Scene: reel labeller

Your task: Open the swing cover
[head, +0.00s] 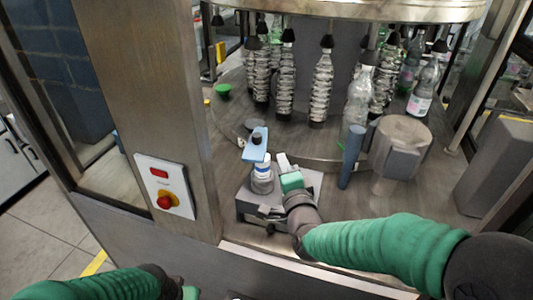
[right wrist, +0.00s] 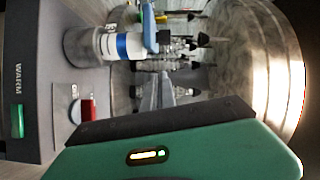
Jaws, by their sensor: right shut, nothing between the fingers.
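A light-blue flap (head: 257,145), which looks like the swing cover, sits tilted over a small white bottle with a blue band (head: 263,173). Both stand on a grey unit (head: 246,204) on the machine deck. In the right wrist view the flap (right wrist: 150,27) is at the bottle's (right wrist: 98,45) capped end. My right gripper (head: 283,161) is shut and empty, just right of the bottle and flap, with a small gap seeming to show. Its narrow grey fingers (right wrist: 163,92) point toward the bottles behind. Only a green bit of my left gripper (head: 190,292) shows at the bottom edge.
Several clear bottles (head: 322,85) hang in the carousel behind. A blue-grey post (head: 351,157) and a grey cylindrical part (head: 400,148) stand to the right. A steel pillar (head: 150,110) with a red-button panel (head: 165,186) is at the left. The grey unit bears a red switch (right wrist: 88,110).

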